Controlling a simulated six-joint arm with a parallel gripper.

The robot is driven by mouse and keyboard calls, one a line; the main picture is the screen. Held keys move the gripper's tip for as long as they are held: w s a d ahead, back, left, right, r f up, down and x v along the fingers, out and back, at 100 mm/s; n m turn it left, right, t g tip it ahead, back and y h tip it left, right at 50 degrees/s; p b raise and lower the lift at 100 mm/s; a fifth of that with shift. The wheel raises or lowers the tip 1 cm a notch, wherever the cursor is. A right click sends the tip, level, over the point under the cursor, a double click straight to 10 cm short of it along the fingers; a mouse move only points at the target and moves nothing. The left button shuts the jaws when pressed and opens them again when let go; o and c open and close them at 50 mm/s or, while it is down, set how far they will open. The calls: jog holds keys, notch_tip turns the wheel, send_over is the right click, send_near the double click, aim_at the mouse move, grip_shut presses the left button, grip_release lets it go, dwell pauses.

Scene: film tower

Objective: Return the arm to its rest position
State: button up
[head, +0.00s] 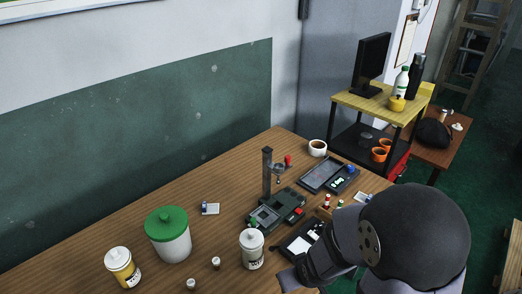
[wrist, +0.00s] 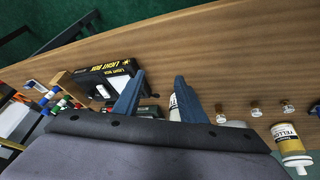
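My arm, dark grey, covers the lower right of the head view. My gripper (wrist: 160,77) shows in the wrist view as two blue fingers standing apart, with bare wooden table (wrist: 215,55) between their tips. It is open and holds nothing that I can see. In the wrist view a black-and-white light box (wrist: 110,72) lies just left of the fingers and a white bottle is partly hidden behind the right finger. In the head view the fingers are not clearly visible.
On the table stand a green-lidded white jar (head: 168,238), a yellow-labelled bottle (head: 122,268), a white bottle (head: 251,250), a dark device with a post (head: 267,175), a grey tray (head: 322,174) and a cup (head: 318,148). A monitor (head: 372,62) stands on a shelf behind.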

jog(key=s+d+r+m+g, duration=0.2)
jog(key=s+r, duration=0.1)
jog(key=s, duration=0.3)
jog(key=s+d+r+m+g, duration=0.2)
jog(key=s+d+r, duration=0.1)
jog(key=s, duration=0.2)
jog(key=shift+s+d+r+g+h, duration=0.15)
jog(key=shift+s+g+h, duration=0.25)
